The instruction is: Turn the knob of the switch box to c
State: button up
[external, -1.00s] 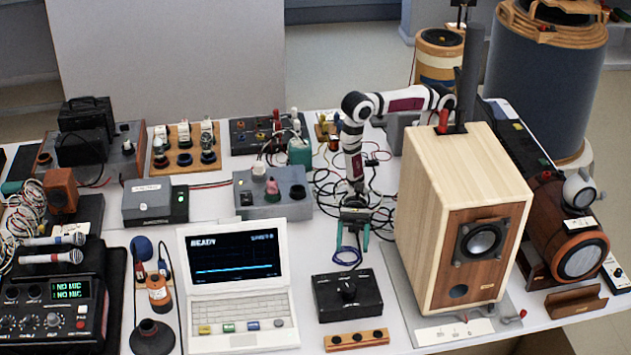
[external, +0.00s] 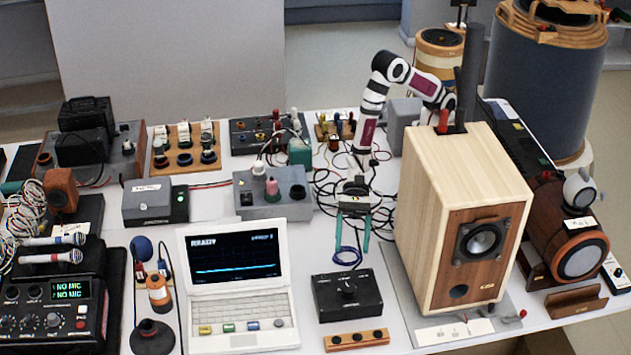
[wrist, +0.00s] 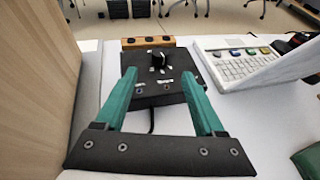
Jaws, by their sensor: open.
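The switch box (external: 330,297) is a black box on the white table, between the laptop and the wooden speaker. Its black knob (external: 349,288) stands on the top face. In the wrist view the box (wrist: 178,97) lies beyond and between my fingertips, with the knob (wrist: 157,60) upright near its far side. Small white labels surround the knob, too small to read. My gripper (external: 352,247) points down behind the box, apart from the knob. Its two teal fingers (wrist: 158,76) are spread, with nothing between them.
The wooden speaker (external: 430,220) stands tall close to the right of the box. The open laptop (external: 240,312) is at its left. A wooden block with dark holes (external: 340,342) lies in front. A blue cable coil (external: 346,262) and black cables lie behind the box.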

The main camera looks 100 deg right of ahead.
aim_at(348, 283)
jog(key=x, duration=1.2)
jog(key=shift+a, duration=0.25)
grip_shut()
